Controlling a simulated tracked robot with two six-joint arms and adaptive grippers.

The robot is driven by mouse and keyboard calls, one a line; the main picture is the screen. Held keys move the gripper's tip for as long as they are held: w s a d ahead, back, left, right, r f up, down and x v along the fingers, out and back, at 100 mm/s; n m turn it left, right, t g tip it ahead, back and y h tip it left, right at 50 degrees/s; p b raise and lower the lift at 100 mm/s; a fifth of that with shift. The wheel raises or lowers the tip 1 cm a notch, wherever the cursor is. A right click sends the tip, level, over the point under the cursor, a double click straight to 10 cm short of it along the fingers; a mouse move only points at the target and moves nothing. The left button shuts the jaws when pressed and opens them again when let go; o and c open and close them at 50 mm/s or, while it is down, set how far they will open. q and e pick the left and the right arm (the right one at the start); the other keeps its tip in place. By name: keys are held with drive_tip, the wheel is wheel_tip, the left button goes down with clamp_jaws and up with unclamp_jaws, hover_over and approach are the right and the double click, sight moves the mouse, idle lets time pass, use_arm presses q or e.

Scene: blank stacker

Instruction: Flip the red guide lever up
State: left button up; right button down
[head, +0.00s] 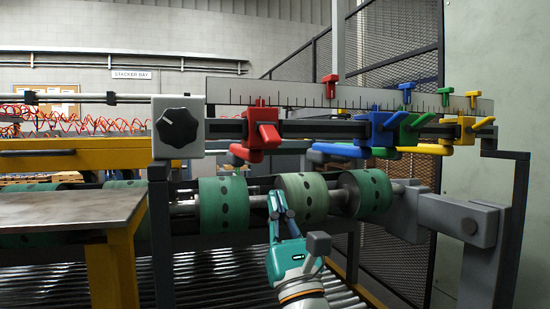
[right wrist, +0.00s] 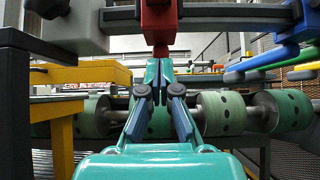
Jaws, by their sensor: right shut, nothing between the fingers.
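The red guide (head: 258,126) is clamped on the dark horizontal rail in the middle of the head view. Its red lever (head: 269,135) is on the block's front right face and slants downward. In the right wrist view the red guide (right wrist: 158,18) is at the top centre, just above my fingers; its lever cannot be made out clearly there. My right gripper (head: 276,196) is below the red guide, in front of the green rollers, pointing up. Its fingers (right wrist: 158,72) are together and empty, apart from the guide. My left gripper is not in view.
Blue (head: 376,128), green (head: 409,130) and yellow (head: 466,130) guides sit further right on the rail. A grey box with a black knob (head: 177,127) is left of the red guide. Green rollers (head: 223,203) run beneath. A metal-topped table (head: 70,208) stands at left.

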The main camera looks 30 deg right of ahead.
sight(270, 134)
wheel_tip(270, 134, up, 8)
drive_tip(key=w+p, duration=0.1)
drive_tip(key=w, duration=0.1)
drive_tip(key=shift+d+f, duration=0.25)
drive_tip(key=shift+d, duration=0.05)
drive_tip(key=shift+a+p, duration=0.15)
drive_tip(key=shift+p, duration=0.2)
